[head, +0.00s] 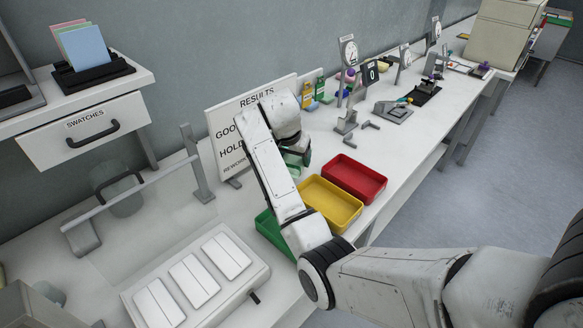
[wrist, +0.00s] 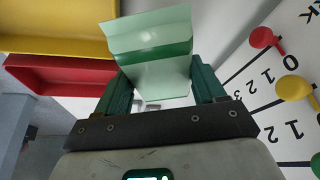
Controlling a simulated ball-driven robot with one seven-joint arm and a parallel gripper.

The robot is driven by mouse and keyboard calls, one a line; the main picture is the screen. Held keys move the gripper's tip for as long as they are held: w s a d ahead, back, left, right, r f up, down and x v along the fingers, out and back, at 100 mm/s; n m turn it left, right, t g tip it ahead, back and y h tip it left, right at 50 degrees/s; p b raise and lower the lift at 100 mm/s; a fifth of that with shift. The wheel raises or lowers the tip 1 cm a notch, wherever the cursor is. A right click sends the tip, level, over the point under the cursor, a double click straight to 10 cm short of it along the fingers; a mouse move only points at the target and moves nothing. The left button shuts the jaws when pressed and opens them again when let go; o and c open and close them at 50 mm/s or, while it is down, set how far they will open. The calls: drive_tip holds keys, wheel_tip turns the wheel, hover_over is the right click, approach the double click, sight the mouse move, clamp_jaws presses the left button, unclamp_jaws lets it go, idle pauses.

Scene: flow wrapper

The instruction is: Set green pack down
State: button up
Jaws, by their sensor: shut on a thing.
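A pale green pack (wrist: 148,45) with a darker green band is between the two green fingers of my gripper (wrist: 160,88) in the wrist view. The gripper is shut on it. In the head view my arm covers most of the gripper, and only a bit of green shows beside the wrist, in front of the results board (head: 226,128). The green tray (head: 268,232) is partly hidden behind my arm. The yellow tray (head: 331,204) and the red tray (head: 356,178) stand to its right; yellow (wrist: 50,30) and red (wrist: 62,75) also show at left in the wrist view.
A white sealing unit with several pale bars (head: 195,280) stands at the front left, beside a clear guard (head: 150,215). Dial gauges (head: 349,52) and small fixtures stand farther along the bench. Coloured pegs (wrist: 295,87) stick out of the numbered board.

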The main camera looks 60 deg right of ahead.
sight(292, 159)
drive_tip(key=f, duration=0.1)
drive_tip(key=w+d+f, duration=0.1)
drive_tip(key=shift+w+d+f, duration=0.25)
drive_tip(key=shift+w+f, duration=0.05)
drive_tip(key=shift+f, duration=1.6)
drive_tip(key=shift+f, duration=0.1)
drive_tip(key=o, duration=1)
drive_tip(key=shift+o, duration=0.2)
